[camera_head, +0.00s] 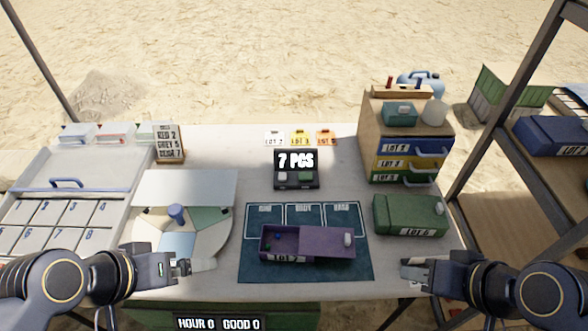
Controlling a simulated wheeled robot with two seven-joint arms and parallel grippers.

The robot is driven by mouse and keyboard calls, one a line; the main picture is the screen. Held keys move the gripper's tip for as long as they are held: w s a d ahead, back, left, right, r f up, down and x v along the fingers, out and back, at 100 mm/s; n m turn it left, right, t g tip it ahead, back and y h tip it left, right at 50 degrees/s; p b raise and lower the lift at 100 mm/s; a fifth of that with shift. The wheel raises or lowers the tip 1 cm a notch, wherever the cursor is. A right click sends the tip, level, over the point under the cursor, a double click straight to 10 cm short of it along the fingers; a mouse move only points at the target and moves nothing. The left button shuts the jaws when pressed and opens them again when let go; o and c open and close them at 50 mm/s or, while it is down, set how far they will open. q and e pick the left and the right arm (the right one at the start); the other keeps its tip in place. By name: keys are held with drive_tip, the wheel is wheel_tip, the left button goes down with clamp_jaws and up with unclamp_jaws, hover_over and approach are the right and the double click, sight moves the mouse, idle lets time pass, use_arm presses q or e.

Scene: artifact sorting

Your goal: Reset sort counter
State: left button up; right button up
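A black counter box (296,169) stands at the back middle of the table. Its display reads "7 PCS", and a pale button and a green button sit below it. A second display (218,323) at the table's front edge reads "HOUR 0 GOOD 0". My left gripper (190,267) is over the front left of the table, by the round sorting tray. My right gripper (414,270) is over the front right, apart from the blue mat. Both are well in front of the counter box and touch nothing that I can see. Their finger gaps are not clear.
A purple case (329,242) with small pieces lies open on the blue mat (256,270). A green case (409,216) and a drawer cabinet (374,132) stand right. The round tray (147,232) and numbered bins (77,213) fill the left. Coloured lot tags (300,138) lie behind the counter.

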use_arm(q)
clamp_jaws()
idle(0.6)
idle(1.0)
